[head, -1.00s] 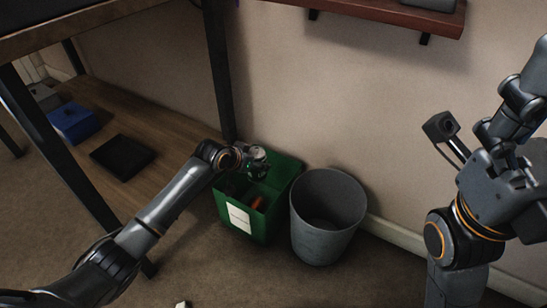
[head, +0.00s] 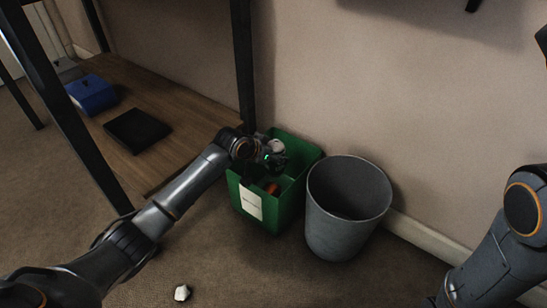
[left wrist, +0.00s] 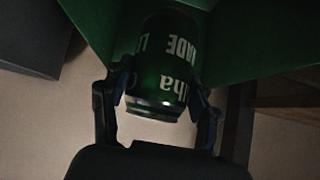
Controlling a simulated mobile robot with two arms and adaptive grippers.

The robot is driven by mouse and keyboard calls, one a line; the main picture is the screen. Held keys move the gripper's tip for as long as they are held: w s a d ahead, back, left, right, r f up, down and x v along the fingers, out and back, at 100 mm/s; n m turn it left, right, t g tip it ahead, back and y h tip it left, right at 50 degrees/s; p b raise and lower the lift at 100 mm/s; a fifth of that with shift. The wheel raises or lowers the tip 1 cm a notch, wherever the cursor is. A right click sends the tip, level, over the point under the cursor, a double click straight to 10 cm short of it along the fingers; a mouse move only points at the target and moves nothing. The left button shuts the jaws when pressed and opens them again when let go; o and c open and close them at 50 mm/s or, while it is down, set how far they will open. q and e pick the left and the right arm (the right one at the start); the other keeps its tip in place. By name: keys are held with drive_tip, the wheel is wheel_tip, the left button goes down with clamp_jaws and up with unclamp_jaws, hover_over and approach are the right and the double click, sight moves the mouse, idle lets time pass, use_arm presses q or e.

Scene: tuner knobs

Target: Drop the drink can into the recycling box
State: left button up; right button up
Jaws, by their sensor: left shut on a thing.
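The drink can (left wrist: 158,65) is dark green with pale lettering in the left wrist view. My left gripper (left wrist: 157,95) is shut on it, one finger on each side. In the head view the left gripper (head: 268,154) is over the green recycling box (head: 283,212), at its opening. The can shows there only in part, and I cannot tell how far it is below the rim. The box has a white label on its front and an orange item inside. My right arm is at the right edge of the head view, with its gripper out of frame.
A grey round bin (head: 345,215) stands right beside the box. A table leg (head: 243,65) rises behind the box. A low wooden shelf (head: 180,135) at left holds a black tray (head: 137,130) and a blue box (head: 92,93). A crumpled white scrap (head: 182,292) lies on the floor.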

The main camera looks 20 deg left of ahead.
idle(0.3)
use_arm(q)
drive_tip(key=o, duration=0.9)
drive_tip(key=shift+f, duration=0.1)
drive_tip(key=v, duration=1.2)
